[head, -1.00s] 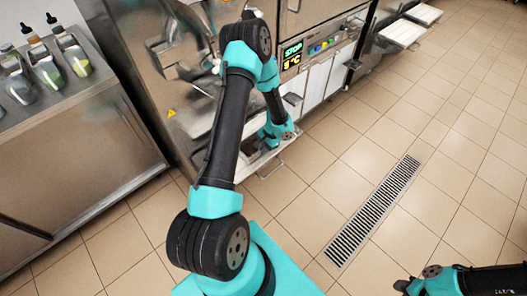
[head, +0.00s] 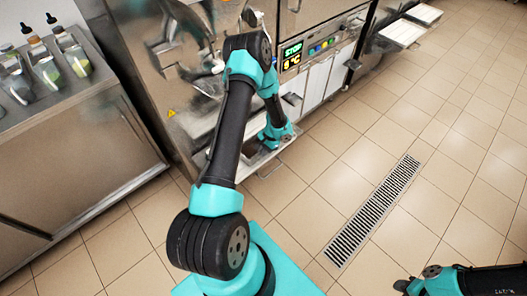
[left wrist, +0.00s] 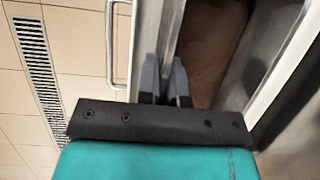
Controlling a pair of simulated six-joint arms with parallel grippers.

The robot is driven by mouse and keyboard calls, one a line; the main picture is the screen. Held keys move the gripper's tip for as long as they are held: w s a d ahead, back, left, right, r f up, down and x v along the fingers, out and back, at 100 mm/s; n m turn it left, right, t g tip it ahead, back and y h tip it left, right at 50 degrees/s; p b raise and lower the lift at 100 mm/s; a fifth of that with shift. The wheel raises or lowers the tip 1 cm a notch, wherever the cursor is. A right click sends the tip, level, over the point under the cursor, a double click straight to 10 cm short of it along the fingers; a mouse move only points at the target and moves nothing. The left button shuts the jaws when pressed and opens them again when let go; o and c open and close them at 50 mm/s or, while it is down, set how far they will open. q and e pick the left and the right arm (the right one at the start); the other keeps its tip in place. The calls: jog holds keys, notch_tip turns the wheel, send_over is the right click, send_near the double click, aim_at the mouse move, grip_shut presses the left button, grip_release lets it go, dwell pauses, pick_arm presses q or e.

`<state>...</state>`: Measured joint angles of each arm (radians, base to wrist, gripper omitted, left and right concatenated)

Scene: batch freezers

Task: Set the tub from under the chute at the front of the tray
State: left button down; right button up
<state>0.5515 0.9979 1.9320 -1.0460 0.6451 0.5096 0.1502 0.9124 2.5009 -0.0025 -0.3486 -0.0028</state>
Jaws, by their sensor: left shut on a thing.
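My left gripper (head: 272,140) reaches down in front of the freezer, low over the tray (head: 264,170). In the left wrist view its two grey fingers (left wrist: 165,84) are shut on the near wall of the metal tub (left wrist: 172,32). The tub's inside looks brown; whether that is contents cannot be told. The tub is at the tray, and the tray's wire handle (left wrist: 110,40) shows on the floor side of it. In the head view my arm hides most of the tub. The chute is not clearly seen. My right gripper is out of view.
The freezer front with its lit STOP panel (head: 292,56) rises behind the arm. A steel counter (head: 75,150) with bottles and small containers stands at left. White trays (head: 402,32) stick out farther right. The tiled floor with a drain grate (head: 373,212) is open.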

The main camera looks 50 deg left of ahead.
pick_arm(q)
jog(key=c, duration=1.3)
grip_release()
jog(key=shift+o, duration=0.2)
jog(key=v, duration=1.2)
